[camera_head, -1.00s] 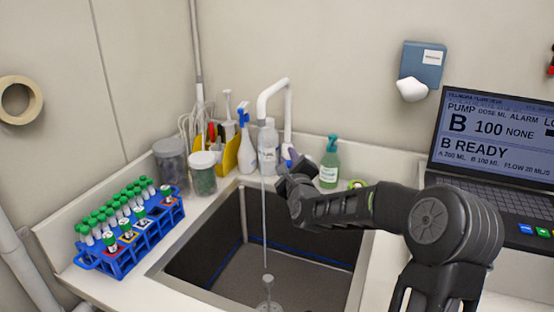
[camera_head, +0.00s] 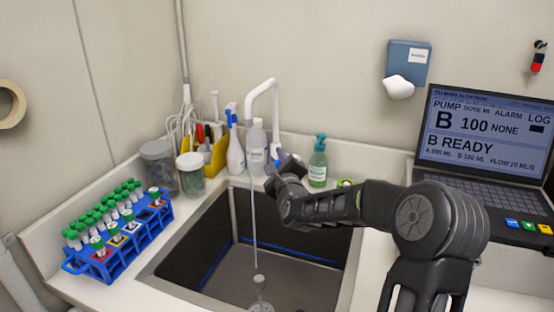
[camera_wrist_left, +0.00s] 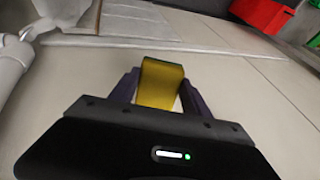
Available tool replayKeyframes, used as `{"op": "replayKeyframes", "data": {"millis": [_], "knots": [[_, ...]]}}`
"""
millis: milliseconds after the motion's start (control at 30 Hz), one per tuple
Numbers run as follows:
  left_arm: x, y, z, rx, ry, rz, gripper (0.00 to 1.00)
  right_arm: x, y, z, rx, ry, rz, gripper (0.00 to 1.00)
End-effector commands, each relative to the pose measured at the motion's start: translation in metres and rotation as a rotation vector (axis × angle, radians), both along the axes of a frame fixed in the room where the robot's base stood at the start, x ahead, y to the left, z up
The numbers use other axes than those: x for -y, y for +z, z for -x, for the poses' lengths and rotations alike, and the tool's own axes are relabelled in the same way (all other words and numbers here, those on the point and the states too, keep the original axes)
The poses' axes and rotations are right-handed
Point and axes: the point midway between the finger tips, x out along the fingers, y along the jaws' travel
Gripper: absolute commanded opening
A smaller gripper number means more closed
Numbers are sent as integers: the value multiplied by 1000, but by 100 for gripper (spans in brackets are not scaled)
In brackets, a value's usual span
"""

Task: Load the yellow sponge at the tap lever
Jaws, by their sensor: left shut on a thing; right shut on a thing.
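The white tap (camera_head: 262,84) arches over the sink (camera_head: 272,262), and a thin stream runs from its spout down towards the drain. My right gripper (camera_head: 278,170) is at the base of the tap, shut on the tap lever, which it mostly hides. The yellow sponge (camera_wrist_left: 160,83) shows in the left wrist view, upright between the fingers of my left gripper (camera_wrist_left: 158,88), which is shut on it. The left gripper and the sponge are not in the head view.
A blue rack (camera_head: 128,240) of green-capped tubes stands left of the sink. Jars (camera_head: 190,175), a spray bottle (camera_head: 235,150) and a green soap bottle (camera_head: 318,165) line the back. A laptop (camera_head: 480,140) stands at the right. A red box (camera_wrist_left: 262,12) shows in the left wrist view.

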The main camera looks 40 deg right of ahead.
Motion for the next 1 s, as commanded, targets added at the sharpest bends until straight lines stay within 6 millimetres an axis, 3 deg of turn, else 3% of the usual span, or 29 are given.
{"op": "replayKeyframes", "data": {"millis": [267, 600, 933, 967, 1000], "knots": [[0, 0, 0, 0, 0, 0, 23, 0, 1, 0, 0, 1, -1, 0], [0, 12, 0, 0, 0, 0, 23, 11, 23, -7, -81, -2, -119, 0], [0, 12, 0, 0, 0, 0, 23, 12, 24, -8, -91, -1, -135, 0], [0, 12, 0, 0, 0, 0, 23, 12, 24, -8, -90, -1, -135, 25], [0, 12, 0, 0, 0, 0, 23, 12, 24, -8, -90, -1, -135, 28]]}}
